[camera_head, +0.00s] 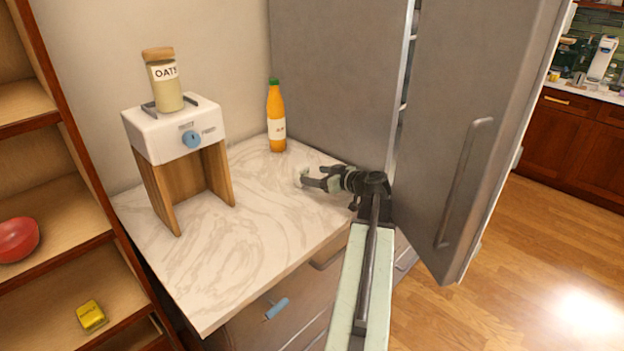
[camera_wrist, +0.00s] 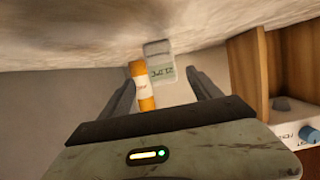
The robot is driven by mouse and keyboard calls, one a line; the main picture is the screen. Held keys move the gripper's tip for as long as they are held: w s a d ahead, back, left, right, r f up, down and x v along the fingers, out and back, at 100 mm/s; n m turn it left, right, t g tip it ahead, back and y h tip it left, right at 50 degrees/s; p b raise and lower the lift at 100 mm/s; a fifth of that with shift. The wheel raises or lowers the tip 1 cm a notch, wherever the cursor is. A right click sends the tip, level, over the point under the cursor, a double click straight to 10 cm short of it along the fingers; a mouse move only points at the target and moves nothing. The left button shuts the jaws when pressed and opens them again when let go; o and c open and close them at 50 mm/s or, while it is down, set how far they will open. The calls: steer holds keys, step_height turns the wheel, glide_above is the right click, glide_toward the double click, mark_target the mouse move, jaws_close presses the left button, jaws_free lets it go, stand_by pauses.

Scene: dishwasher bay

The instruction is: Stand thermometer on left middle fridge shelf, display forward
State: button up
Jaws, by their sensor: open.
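The thermometer (camera_wrist: 160,62) is a small pale block with a greenish display showing digits. In the wrist view, which looks upside down, it stands on the counter between and just beyond my fingertips. In the head view it is a small whitish shape (camera_head: 301,175) at my gripper's tip, partly hidden. My gripper (camera_head: 311,181) is open low over the counter, and its two fingers also show in the wrist view (camera_wrist: 161,80). I cannot tell whether they touch the thermometer. The grey fridge (camera_head: 335,70) has its door (camera_head: 475,110) partly open; only slivers of shelf edges show.
An orange bottle (camera_head: 276,120) stands at the back of the marble counter (camera_head: 255,245). A white-topped dispenser (camera_head: 175,128) bears an oats jar (camera_head: 165,82). Left shelves hold a red bowl (camera_head: 18,240) and a yellow item (camera_head: 91,316). The front counter is clear.

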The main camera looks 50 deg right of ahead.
mark_target(305, 174)
steer(key=b+x, duration=0.2)
steer(key=x, duration=0.5)
steer(key=shift+w+a+f+b, duration=0.15)
steer(key=shift+f+b, duration=0.1)
steer(key=shift+b, duration=0.1)
steer(key=shift+r, duration=0.1)
jaws_close()
